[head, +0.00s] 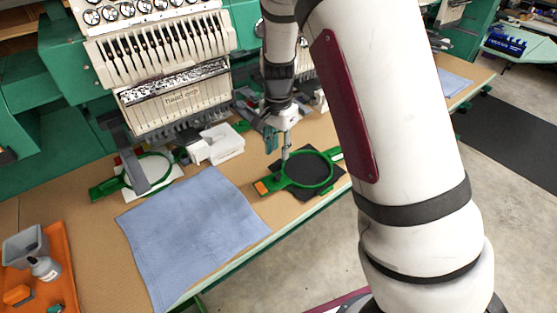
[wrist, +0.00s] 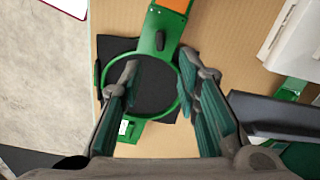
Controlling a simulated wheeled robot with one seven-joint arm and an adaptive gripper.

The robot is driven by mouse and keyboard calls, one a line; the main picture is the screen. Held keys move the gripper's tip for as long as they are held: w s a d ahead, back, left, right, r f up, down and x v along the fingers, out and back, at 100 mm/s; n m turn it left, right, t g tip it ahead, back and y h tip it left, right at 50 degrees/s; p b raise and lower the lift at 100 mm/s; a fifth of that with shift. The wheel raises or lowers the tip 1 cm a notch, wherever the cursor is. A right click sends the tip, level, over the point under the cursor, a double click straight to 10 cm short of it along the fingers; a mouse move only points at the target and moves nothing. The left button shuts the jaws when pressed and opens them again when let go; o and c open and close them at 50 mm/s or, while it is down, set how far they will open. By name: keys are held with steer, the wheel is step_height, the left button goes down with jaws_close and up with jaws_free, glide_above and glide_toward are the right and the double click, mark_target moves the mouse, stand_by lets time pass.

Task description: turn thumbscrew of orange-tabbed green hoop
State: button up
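The green hoop (head: 331,181) with an orange tab (head: 263,187) lies on a dark cloth square on the table. In the wrist view the hoop's ring (wrist: 112,76) is around black fabric, and its bracket with the orange tab (wrist: 172,4) runs up out of frame. A small dark knob, which looks like the thumbscrew (wrist: 160,40), sits on the bracket next to the ring. My gripper (head: 284,157) is above the bracket side of the hoop. In the wrist view my gripper (wrist: 159,58) is open, its teal-padded fingers apart with nothing between them. Contact with the knob cannot be told.
A second green hoop (head: 107,189) lies left under an embroidery machine head (head: 175,92). A white box-like object (head: 222,141) stands behind. A blue cloth (head: 190,235) covers the table's front, and an orange tray (head: 64,262) is at far left. The table edge is close to the hoop.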

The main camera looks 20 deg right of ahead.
steer(key=shift+r, duration=1.25)
